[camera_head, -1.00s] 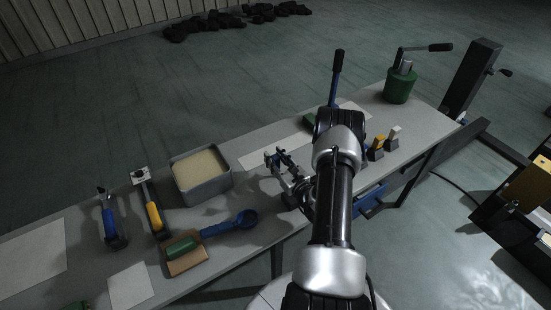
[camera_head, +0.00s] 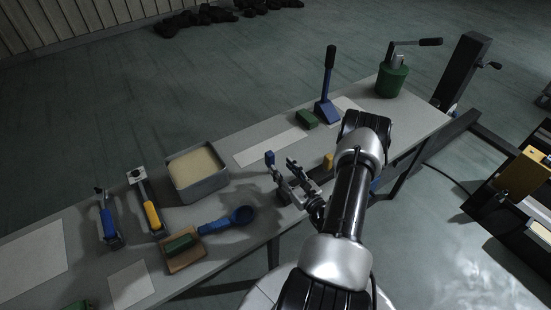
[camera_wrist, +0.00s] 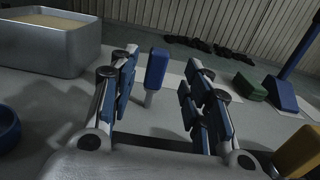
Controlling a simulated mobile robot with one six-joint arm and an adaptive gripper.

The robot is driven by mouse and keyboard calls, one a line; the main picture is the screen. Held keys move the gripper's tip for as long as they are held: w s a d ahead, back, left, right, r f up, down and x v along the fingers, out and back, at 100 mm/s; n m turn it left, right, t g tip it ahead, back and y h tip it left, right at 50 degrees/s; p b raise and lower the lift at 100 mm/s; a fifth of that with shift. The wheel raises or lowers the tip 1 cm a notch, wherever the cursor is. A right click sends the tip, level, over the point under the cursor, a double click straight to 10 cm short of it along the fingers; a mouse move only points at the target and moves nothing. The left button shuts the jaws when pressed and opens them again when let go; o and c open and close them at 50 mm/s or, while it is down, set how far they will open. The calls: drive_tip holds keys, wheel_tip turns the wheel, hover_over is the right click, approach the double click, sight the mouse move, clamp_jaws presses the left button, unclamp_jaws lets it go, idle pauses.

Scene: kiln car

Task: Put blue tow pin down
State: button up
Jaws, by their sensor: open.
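The blue tow pin (camera_wrist: 157,68) stands upright on the grey bench, its blue block-shaped head on a short pale shank. It also shows in the head view (camera_head: 269,158), close to the finger ends. My gripper (camera_wrist: 163,76) is open, with its fingers on either side of the pin and a clear gap to each in the wrist view. How deep the pin sits between the fingers is hard to tell. In the head view my gripper (camera_head: 281,167) reaches low over the bench from the right.
A grey sand-filled tray (camera_head: 197,190) is left of the gripper, with a blue ladle (camera_head: 241,215) nearer. A green block (camera_head: 306,118) and a blue lever stand (camera_head: 327,108) are behind. A yellow block (camera_wrist: 302,150) is close on the right. Pale bench shows around the pin.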

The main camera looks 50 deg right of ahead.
drive_tip(key=w+a+r+n+g+y, duration=0.1)
drive_tip(key=w+a+r+n+y, duration=0.2)
drive_tip(key=a+r+n+y, duration=0.4)
drive_tip(key=w+a+r+n+y, duration=0.35)
drive_tip(key=a+r+y, duration=0.25)
drive_tip(key=a+r, duration=0.2)
drive_tip(key=s+a+r+n+g+y, duration=0.2)
drive_tip(key=a+r+n+g, duration=0.25)
drive_tip(key=a, duration=0.35)
drive_tip(key=s+a+r+n+g+y, duration=0.2)
drive_tip(key=a+r+n+g, duration=0.2)
drive_tip(key=a+n, duration=0.3)
drive_tip(key=s+a+r+n+g+h, duration=0.4)
drive_tip(key=s+a+n+g, duration=0.4)
drive_tip(key=s, duration=0.3)
drive_tip(key=s+d+r+n+t+h, duration=0.3)
drive_tip(key=s+r+n+t+h, duration=0.2)
drive_tip(key=n+h, duration=0.3)
drive_tip(key=shift+s+d+n+h, duration=0.2)
drive_tip(key=shift+s+n+h, duration=0.15)
drive_tip(key=shift+s, duration=0.45)
